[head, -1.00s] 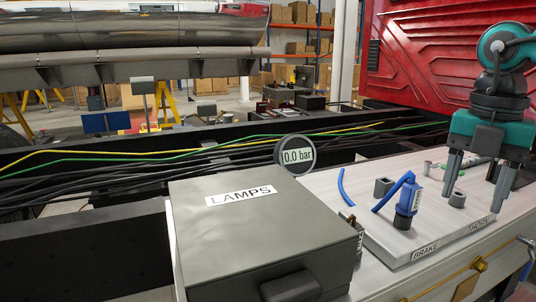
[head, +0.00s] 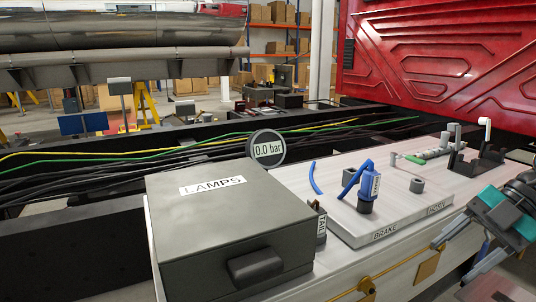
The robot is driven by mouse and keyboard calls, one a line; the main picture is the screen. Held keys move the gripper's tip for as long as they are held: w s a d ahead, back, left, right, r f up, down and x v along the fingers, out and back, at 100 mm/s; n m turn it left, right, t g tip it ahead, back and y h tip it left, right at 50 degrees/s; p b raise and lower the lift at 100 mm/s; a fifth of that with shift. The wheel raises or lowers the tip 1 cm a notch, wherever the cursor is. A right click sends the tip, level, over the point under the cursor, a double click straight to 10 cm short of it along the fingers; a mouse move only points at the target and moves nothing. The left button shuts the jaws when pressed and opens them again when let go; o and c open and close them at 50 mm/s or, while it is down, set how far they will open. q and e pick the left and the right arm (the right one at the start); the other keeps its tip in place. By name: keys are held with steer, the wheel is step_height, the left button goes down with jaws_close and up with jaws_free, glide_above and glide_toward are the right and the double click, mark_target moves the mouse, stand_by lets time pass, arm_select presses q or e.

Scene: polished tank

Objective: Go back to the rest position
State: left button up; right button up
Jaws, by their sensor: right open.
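My right gripper (head: 462,254) shows at the lower right, off the front edge of the white bench (head: 330,272). Its teal body is tilted, with the fingers pointing down and left. It is open, with nothing visible between its fingers. My left gripper is not in this view. The blue connector (head: 367,190) stands on the raised white board (head: 345,229) behind the BRAKE label, with a blue hose from its top. A grey socket block (head: 417,185) stands to its right, apart from the gripper.
A grey box marked LAMPS (head: 225,225) fills the bench's left part. A round gauge (head: 267,148) reads 0.0 bar. A yellow rod (head: 400,271) runs along the bench front, close to the gripper. Black brackets (head: 468,160) stand at the board's far right.

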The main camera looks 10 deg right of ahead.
steer(key=s+a+f+m+t+y, duration=0.45)
steer(key=a+f+y, duration=0.4)
steer(key=f, duration=0.25)
steer(key=w+f+m+t+h, duration=0.3)
steer(key=w+m+t+h, duration=0.35)
steer(key=t, duration=0.35)
steer(key=s+a+f+m+g+h, duration=0.1)
steer(key=s+f+m+g+h, duration=0.2)
steer(key=f, duration=0.6)
steer(key=s+a+f+m+g+h, duration=0.1)
steer(key=s+f+g+h, duration=0.2)
steer(key=s+f+h, duration=0.45)
steer(key=w+a+f+m+t+y, duration=0.1)
steer(key=w+a+f+m, duration=0.1)
steer(key=a+m, duration=0.3)
steer(key=a, duration=0.4)
steer(key=shift+w+a+y, duration=0.2)
steer(key=shift+a+y, duration=0.1)
steer(key=shift+y, duration=0.05)
